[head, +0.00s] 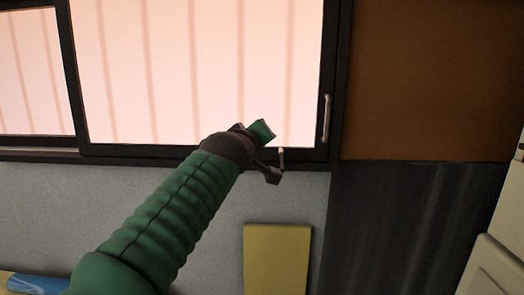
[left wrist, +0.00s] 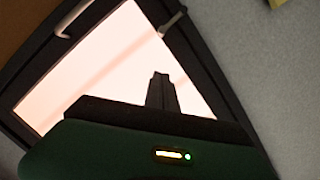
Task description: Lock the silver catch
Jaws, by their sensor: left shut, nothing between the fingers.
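The silver catch (head: 282,157) is a small light metal lever on the lower frame of the window, near its right corner. In the head view it points upward. It also shows in the left wrist view (left wrist: 172,23), at the top, near the frame edge. My left gripper (head: 273,176) is shut and empty, with its dark fingertips just below and left of the catch in the head view. In the left wrist view the closed fingers (left wrist: 161,92) stand in front of the pane, apart from the catch in the picture. I cannot tell whether they touch it. My right gripper is out of view.
The dark window frame (head: 333,60) surrounds a bright pane (head: 190,60). A long silver handle (head: 326,118) is on its right side. A yellow panel (head: 277,258) is below on the grey wall (head: 215,225). A blue item (head: 35,284) lies at lower left.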

